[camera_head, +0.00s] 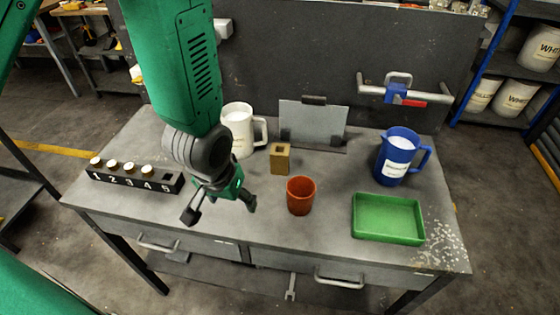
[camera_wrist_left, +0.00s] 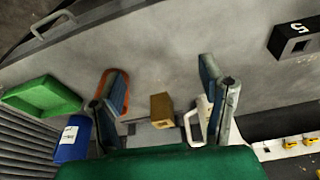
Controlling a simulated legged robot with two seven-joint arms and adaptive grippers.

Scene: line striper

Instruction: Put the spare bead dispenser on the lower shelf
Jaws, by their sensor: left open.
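No object is clearly marked as the spare bead dispenser, and I cannot tell which one it is. A brown block (camera_head: 280,158) with a dark hole in its top stands mid-bench; it also shows in the left wrist view (camera_wrist_left: 161,110). A grey bar with a blue block (camera_head: 396,94) and a red part is at the back panel. My left gripper (camera_head: 220,208) is open and empty, above the bench's front left. In its wrist view (camera_wrist_left: 165,100) the brown block appears between the fingers, farther off. My right gripper is out of view.
On the bench (camera_head: 330,232) stand a white jug (camera_head: 237,130), an orange cup (camera_head: 300,195), a blue jug (camera_head: 396,160), a green tray (camera_head: 388,218) and a numbered black rack (camera_head: 135,180). Blue shelving with white buckets (camera_head: 516,98) stands at right. The front left bench surface is fairly clear.

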